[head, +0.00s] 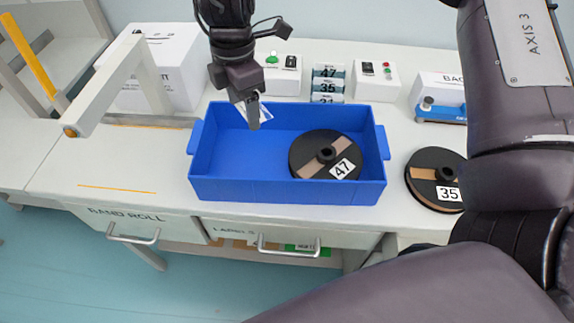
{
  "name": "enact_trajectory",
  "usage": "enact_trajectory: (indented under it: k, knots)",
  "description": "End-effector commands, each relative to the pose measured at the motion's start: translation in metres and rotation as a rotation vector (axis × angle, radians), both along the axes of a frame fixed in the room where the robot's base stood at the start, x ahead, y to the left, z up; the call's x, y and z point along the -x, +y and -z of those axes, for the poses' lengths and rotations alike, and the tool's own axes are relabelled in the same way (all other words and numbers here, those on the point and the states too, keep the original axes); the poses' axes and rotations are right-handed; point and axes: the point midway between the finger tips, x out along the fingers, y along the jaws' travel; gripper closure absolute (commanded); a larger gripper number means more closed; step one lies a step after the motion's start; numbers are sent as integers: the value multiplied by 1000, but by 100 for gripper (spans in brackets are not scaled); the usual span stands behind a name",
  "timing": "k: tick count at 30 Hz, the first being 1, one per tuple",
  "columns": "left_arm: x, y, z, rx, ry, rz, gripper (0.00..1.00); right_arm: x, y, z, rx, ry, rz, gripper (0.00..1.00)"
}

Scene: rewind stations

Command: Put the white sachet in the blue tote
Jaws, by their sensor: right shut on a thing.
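The blue tote (290,190) stands open on the worktable in the middle of the head view. My right gripper (253,122) points down over the tote's back left part, with its tips below the level of the back rim in the picture. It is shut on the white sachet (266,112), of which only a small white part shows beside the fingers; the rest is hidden. I cannot tell whether the sachet touches the tote. My left gripper is not in view.
A black reel marked 47 (312,154) lies in the tote's right half. A reel marked 35 (424,177) lies right of the tote. Button boxes (377,80) and a label stack (328,85) stand behind. A white frame (110,90) stands left. The tote's front left floor is clear.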

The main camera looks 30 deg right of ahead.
Motion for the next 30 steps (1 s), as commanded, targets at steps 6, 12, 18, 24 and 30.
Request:
enact_trajectory:
  k: [6, 12, 18, 24, 30]
  knots:
    - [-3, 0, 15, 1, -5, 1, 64, -8, 12, -14, -2, -8, -537, 55]
    - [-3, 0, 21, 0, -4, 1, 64, -12, 19, -25, -5, -11, -863, 55]
    - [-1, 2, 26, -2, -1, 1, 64, -12, 21, -18, -8, -9, -976, 55]
    - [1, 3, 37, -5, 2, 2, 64, -11, 21, 31, -13, -4, -980, 55]
    - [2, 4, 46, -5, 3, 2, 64, -11, 22, 85, -12, -5, -978, 55]
